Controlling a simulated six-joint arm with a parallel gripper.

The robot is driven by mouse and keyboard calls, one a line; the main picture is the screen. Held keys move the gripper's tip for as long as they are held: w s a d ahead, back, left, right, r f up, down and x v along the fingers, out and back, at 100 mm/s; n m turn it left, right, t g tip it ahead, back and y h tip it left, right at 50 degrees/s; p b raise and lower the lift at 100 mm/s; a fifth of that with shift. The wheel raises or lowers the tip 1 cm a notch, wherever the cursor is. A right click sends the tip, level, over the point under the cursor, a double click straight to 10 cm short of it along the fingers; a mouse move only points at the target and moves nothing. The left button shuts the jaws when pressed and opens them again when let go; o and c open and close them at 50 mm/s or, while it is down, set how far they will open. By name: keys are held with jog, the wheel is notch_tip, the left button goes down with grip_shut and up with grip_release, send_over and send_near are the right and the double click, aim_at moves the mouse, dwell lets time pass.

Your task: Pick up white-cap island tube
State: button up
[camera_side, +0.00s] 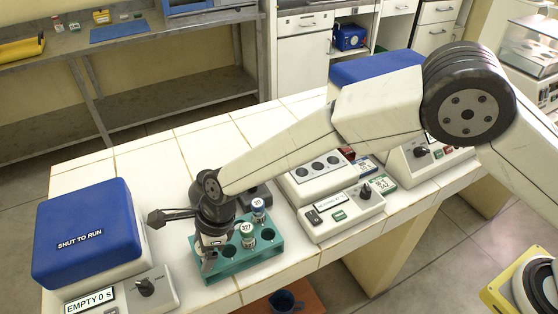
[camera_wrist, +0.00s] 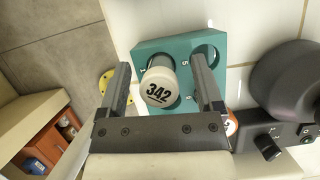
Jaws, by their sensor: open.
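In the wrist view a white-capped tube (camera_wrist: 160,88) marked 342 stands in a hole of the teal rack (camera_wrist: 150,48). My gripper (camera_wrist: 165,75) is open, with one finger on each side of this tube and a gap visible on both sides. In the side view my gripper (camera_side: 208,262) points down at the left end of the teal rack (camera_side: 262,256) and largely hides that tube. Two other capped tubes, one farther back (camera_side: 258,208) and one nearer (camera_side: 247,235), stand in the rack.
A blue-lidded device (camera_side: 85,235) marked SHUT TO RUN stands left of the rack, its display reading EMPTY 0 s. A white control box (camera_side: 340,212) with a knob stands close to the rack's right. The bench's front edge is just below the rack.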

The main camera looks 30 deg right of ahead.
jog(key=shift+a+f, duration=0.1)
jog(key=shift+f, duration=0.2)
grip_shut()
dwell(0.4)
